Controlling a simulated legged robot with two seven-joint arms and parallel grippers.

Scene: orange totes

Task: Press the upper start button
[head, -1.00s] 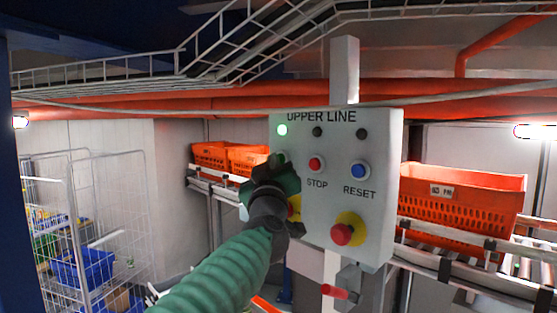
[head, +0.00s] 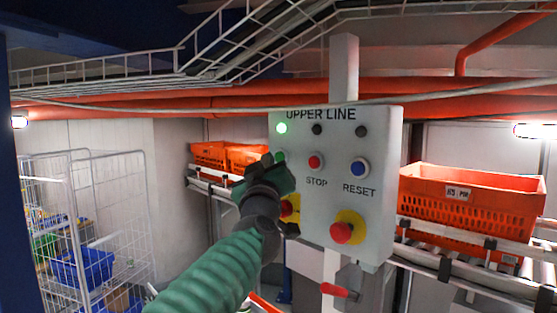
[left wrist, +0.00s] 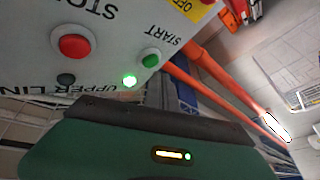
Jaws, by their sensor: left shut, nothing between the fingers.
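The grey control box (head: 384,205) labelled UPPER LINE faces me in the head view. Its green start button, marked START, shows plainly in the left wrist view (left wrist: 151,58), where the panel appears upside down. In the head view my left gripper (head: 272,163) covers most of that button and its label. The gripper is shut and empty, with its tip at the button; I cannot tell whether it touches. The green lamp (head: 281,128) above it is lit. The red stop button (head: 316,161) and blue reset button (head: 360,167) are to the right. My right gripper is out of view.
A red emergency knob on yellow (head: 342,232) sits low on the box, and another red-and-yellow control (head: 287,208) is partly behind my arm. An orange tote (head: 470,205) stands on the conveyor at right. A wire cage trolley (head: 110,200) stands at left.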

